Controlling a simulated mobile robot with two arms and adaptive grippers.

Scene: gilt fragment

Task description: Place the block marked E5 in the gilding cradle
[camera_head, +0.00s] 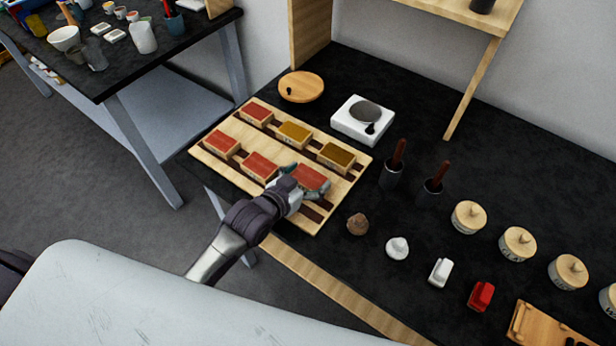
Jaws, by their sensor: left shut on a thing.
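A pale wooden board (213,150) with dark slots holds several small wooden blocks with red or ochre tops. They include a red-topped block (257,110), an ochre-topped block (294,133) and a darker ochre-topped block (337,155). My left gripper (306,184) is at the board's front right, shut on a red-topped block (310,176), with a finger on each side of it. I cannot tell whether this block touches the board. No E5 mark is readable on any block, and I cannot tell which thing is the gilding cradle. My right gripper is out of view.
A white scale-like box (349,125) and round wooden plate (301,86) stand behind the board. Dark holders (391,175) with brown handles, lidded pots (468,217) and a wooden stand (540,330) lie to the right.

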